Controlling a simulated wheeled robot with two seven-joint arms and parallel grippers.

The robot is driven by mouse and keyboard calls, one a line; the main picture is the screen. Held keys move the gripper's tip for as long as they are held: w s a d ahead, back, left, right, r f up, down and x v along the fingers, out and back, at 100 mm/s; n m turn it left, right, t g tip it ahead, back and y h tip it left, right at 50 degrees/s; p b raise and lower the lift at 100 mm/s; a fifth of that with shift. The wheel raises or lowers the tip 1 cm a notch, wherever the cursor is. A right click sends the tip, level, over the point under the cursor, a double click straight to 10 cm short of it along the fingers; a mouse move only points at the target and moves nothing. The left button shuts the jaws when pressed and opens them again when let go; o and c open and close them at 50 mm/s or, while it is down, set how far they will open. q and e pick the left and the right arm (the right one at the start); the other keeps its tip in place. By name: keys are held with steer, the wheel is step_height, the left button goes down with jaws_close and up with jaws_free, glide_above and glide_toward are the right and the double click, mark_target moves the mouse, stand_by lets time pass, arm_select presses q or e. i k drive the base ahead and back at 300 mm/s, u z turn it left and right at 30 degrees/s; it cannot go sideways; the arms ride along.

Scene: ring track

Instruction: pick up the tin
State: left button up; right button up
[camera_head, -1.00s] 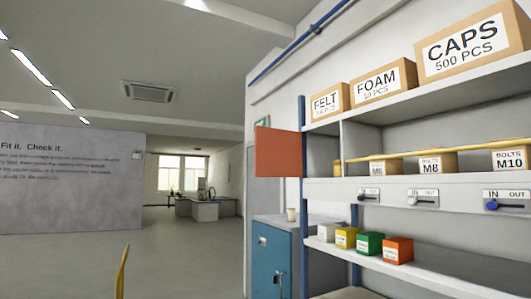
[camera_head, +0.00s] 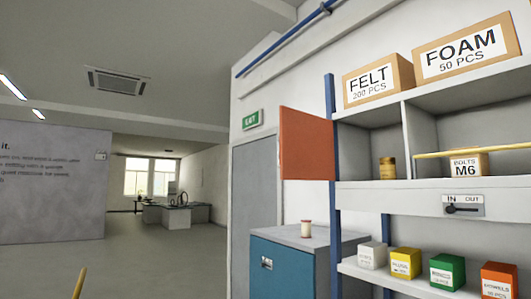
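A small gold-brown round tin (camera_head: 387,167) stands upright in the left compartment of the shelf unit's upper bay, near the divider. The shelf board (camera_head: 440,184) is under it. An orange-red panel (camera_head: 307,144) stands out to the left of this compartment, like an open door, and the tin shows clear of it. Neither of my grippers is in view.
A yellow bar (camera_head: 500,148) crosses the compartment with the M6 box (camera_head: 467,165). Several small boxes sit below.

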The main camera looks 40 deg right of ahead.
mark_target(387, 167)
steer(key=z, duration=0.1)
steer(key=i, duration=1.8)
steer(key=z, duration=1.3)
steer(key=i, duration=0.9)
steer(key=z, duration=1.4)
steer(key=i, duration=0.45)
steer(key=z, duration=0.35)
